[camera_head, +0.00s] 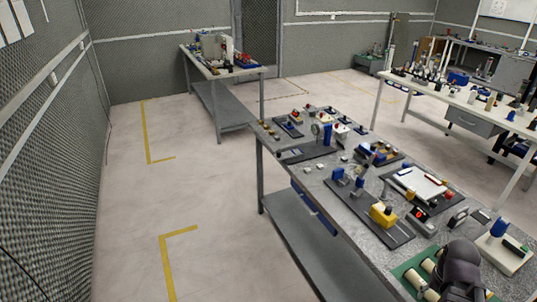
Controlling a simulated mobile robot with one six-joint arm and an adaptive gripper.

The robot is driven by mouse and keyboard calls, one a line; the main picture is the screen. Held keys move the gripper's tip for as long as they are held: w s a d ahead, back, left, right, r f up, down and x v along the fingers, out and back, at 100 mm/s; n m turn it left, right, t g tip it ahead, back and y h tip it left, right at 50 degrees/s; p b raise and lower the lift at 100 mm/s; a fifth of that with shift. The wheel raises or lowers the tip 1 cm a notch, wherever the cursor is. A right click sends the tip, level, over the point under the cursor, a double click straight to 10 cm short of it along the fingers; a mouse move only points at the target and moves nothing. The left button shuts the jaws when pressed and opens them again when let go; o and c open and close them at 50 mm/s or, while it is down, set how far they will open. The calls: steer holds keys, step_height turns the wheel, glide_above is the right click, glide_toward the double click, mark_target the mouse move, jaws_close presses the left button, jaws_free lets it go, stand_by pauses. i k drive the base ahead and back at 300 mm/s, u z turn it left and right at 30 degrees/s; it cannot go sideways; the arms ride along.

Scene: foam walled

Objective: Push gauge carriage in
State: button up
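A small fixture with a round, pale dial-like face (316,130) stands at the far end of the near grey-topped bench; it looks like the gauge. It is by a dark base plate (303,154). The carriage is too small to tell apart from the parts around it, and I cannot tell how far in it sits. A dark rounded body (462,265) at the bottom right looks like part of my arm, well apart from the dial. I see no gripper fingers.
The near bench (319,179) is crowded with fixtures, including a dark plate with a yellow block (383,215) and a white board (419,184). A second bench (227,73) stands behind, another (398,79) at right. The floor left of the near bench is clear.

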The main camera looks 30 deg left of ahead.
mark_target(280, 156)
steer(key=u, duration=1)
steer(key=k, duration=0.95)
steer(key=z, duration=0.05)
steer(key=i, duration=0.7)
steer(key=u, duration=0.05)
